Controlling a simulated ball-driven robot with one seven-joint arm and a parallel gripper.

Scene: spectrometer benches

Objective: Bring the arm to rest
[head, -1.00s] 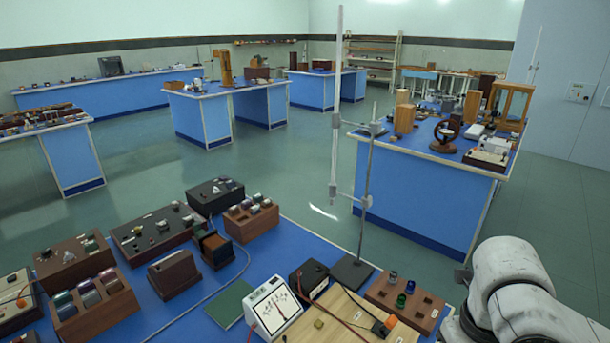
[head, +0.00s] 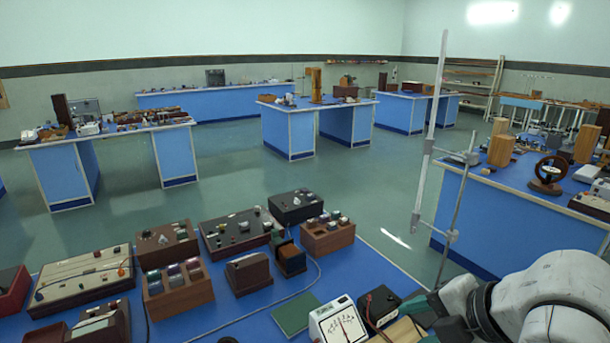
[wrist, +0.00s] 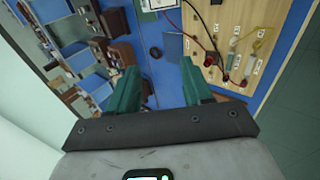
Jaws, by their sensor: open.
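My gripper shows in the wrist view (wrist: 160,92) with its two green fingers apart and nothing between them. Below the gap lies a blue bench top. In the head view my white arm comes in at the lower right, over the near bench (head: 250,322); the fingertips are hard to make out there. The arm covers part of the bench's right end and the wooden board (head: 398,332).
A tall stand with a glass tube (head: 432,130) rises beside my arm. The white meter (head: 338,322), a black box (head: 379,304) and several component boxes crowd the near bench. Another blue bench (head: 520,215) stands at the right. Open floor (head: 225,160) lies between the benches.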

